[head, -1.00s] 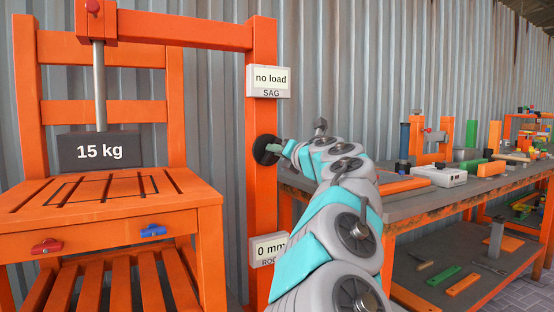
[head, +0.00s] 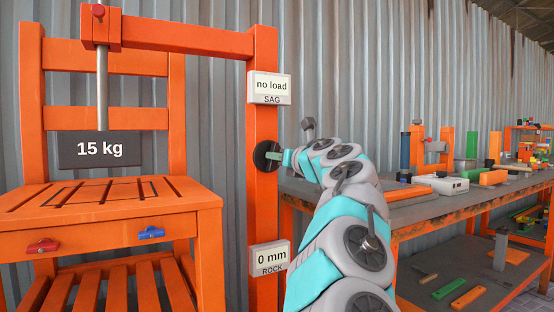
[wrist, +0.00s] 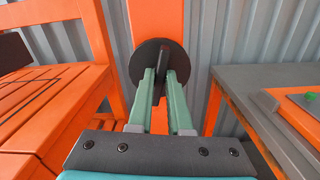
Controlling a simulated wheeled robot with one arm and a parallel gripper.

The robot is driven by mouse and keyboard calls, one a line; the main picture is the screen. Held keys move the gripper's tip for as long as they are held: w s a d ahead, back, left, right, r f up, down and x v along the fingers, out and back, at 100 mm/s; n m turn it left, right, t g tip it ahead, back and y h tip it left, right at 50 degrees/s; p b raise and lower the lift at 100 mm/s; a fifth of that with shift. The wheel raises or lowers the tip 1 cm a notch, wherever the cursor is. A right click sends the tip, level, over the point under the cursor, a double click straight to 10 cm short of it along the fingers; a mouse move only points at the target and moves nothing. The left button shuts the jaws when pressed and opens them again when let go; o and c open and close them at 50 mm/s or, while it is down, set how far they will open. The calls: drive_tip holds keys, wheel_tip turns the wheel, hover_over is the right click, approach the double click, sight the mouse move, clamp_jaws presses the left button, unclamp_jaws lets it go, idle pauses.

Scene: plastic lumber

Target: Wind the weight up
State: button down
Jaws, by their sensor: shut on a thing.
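The dark weight marked "15 kg" (head: 100,149) hangs on a grey rod (head: 102,88) from the orange post's top arm, a little above the orange chair's seat (head: 120,205). A black round winding knob (head: 262,151) sits on the orange post; it also shows in the wrist view (wrist: 146,60) with a dark bar across it. My gripper (head: 277,157) reaches it from the right. In the wrist view my gripper's green fingers (wrist: 163,85) are shut on the knob's bar, one on each side.
The post carries a SAG display (head: 270,87) reading "no load" and a ROCK display (head: 270,258) reading "0 mm". A workbench (head: 430,204) with tools and orange pieces stands right, close to my arm.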

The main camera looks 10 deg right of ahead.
drive_tip(key=shift+a+f+n+b, duration=0.15)
drive_tip(key=shift+n+b, duration=1.6)
drive_tip(key=shift+n, duration=0.85)
drive_tip(key=shift+a+n+b, duration=0.1)
drive_tip(key=shift+n+b, duration=1.3)
drive_tip(key=shift+n, duration=1.3)
drive_tip(key=shift+n+b, duration=0.4)
drive_tip(key=shift+n, duration=2.1)
drive_tip(key=shift+f+n, duration=0.1)
drive_tip(key=shift+n, duration=2.1)
drive_tip(key=c, duration=0.9)
unclamp_jaws()
